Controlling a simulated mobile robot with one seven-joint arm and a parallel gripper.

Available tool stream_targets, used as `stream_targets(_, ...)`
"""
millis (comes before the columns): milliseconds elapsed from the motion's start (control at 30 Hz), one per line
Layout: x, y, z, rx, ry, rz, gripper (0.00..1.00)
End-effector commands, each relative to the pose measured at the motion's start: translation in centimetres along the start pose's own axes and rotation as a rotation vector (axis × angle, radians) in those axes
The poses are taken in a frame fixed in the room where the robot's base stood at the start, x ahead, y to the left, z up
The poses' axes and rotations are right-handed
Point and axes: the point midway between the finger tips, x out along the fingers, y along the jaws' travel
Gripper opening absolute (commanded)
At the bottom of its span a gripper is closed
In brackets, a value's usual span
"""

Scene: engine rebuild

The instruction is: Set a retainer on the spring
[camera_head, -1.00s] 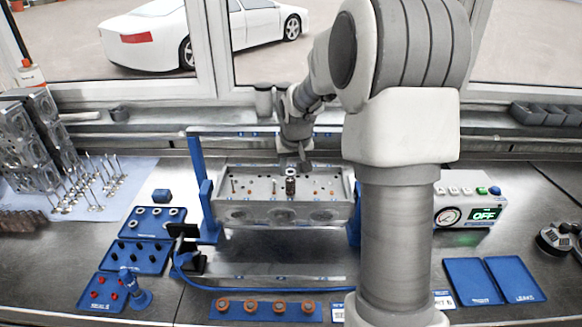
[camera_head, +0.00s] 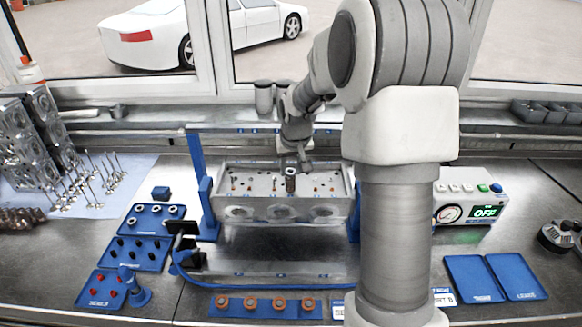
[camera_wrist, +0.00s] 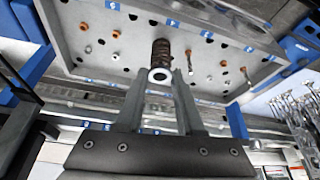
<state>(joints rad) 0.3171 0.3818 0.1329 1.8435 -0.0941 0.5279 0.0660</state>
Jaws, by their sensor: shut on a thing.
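The coiled spring (camera_head: 290,184) stands upright on the pale cylinder head (camera_head: 238,207) in the middle of the bench; it also shows dark brown in the wrist view (camera_wrist: 161,50). A light ring-shaped retainer (camera_wrist: 160,76) sits between my fingertips, in line with the spring's end. My gripper (camera_wrist: 161,73) is shut on this retainer; in the head view my gripper (camera_head: 297,165) is at the spring's top. The retainer appears at or very near the spring's end; whether it touches or is seated is unclear.
Blue trays at left hold spare rings (camera_head: 134,221), dark parts (camera_head: 120,254) and red parts (camera_head: 91,291). A blue stand post (camera_head: 197,165) rises beside the head. A front tray (camera_head: 235,311) holds orange rings. Two empty blue trays (camera_head: 472,280) lie at right.

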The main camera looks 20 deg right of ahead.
Motion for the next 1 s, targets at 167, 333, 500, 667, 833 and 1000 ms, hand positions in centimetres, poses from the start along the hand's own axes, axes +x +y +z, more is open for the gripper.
stream_targets(167, 0.4, 0.0, 0.2, 0.000, 0.000, 0.000, 0.00)
stream_targets(333, 0.8, 0.0, 0.3, 0.000, 0.000, 0.000, 0.00)
stream_targets(500, 0.6, 0.0, 0.3, 0.000, 0.000, 0.000, 0.67)
stream_targets(667, 0.6, 0.0, 0.3, 0.000, 0.000, 0.000, 0.72)
stream_targets(833, 0.5, 0.0, 0.2, 0.000, 0.000, 0.000, 0.72)
stream_targets(1000, -0.8, 0.0, 0.2, 0.000, 0.003, 0.000, 0.72)
